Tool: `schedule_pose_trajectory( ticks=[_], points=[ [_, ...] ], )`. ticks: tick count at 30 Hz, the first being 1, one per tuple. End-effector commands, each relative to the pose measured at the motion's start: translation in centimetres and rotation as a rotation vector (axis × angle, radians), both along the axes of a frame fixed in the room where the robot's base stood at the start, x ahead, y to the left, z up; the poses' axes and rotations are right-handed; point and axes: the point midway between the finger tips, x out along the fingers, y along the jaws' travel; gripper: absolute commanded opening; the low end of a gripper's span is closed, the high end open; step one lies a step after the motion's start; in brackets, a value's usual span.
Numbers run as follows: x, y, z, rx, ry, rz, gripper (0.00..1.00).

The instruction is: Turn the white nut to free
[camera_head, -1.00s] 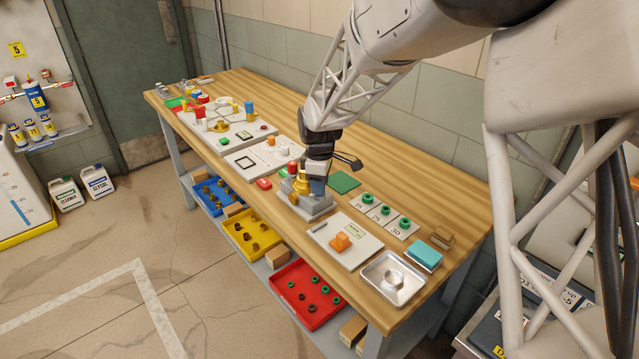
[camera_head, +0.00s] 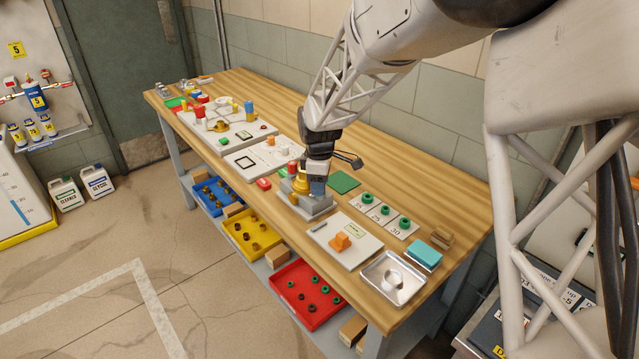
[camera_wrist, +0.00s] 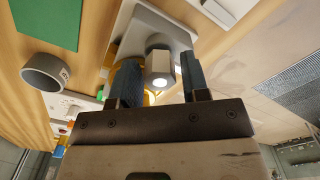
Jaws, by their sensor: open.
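A brass-coloured valve body (camera_head: 300,184) stands on a grey base (camera_head: 311,207) near the front edge of the workbench. My gripper (camera_head: 318,186) is over it, pointing down. In the wrist view, a pale, flat-sided nut (camera_wrist: 161,68) is between the two dark fingers of my gripper (camera_wrist: 160,88). The fingers are apart, one on each side of it. I cannot tell whether either finger touches it. Part of the yellow body (camera_wrist: 131,72) shows behind the left finger. In the head view the nut is hidden by my gripper.
To the right lie a white board with an orange part (camera_head: 341,242), a metal tray (camera_head: 410,294) and green rings on cards (camera_head: 389,210). A green mat (camera_head: 344,182) lies behind. A grey ring-shaped piece (camera_wrist: 45,72) is left of my fingers in the wrist view.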

Motion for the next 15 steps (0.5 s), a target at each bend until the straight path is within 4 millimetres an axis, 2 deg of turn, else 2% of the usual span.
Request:
schedule_pose_trajectory(
  ticks=[8, 15],
  points=[
    [0.1, 0.0, 1.7, 0.001, -0.002, 0.0, 0.42],
    [0.1, 0.0, 4.8, 0.001, -0.003, 0.0, 0.42]
  ],
)
